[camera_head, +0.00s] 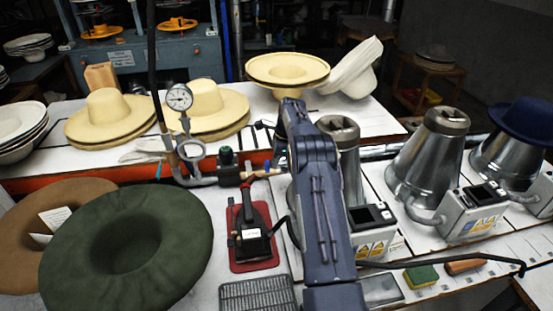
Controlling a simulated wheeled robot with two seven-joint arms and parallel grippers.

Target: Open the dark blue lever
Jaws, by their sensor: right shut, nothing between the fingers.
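A pipe with valves (205,180) runs along the front edge of the white back shelf, left of my right arm. A small dark blue part, which looks like the lever (281,162), shows at the right end of this pipe, close beside my arm. My right gripper (279,146) is at this pipe end, shut and empty, and partly hidden by my own arm. I cannot tell whether it touches the lever. My left gripper is not in view.
A pressure gauge (180,98) stands on the pipe. A dark iron on a red mat (267,266) sits below. A green felt hat (127,247) lies at left. Metal cones (430,158) with control boxes stand at right. Straw hats (108,116) line the shelf.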

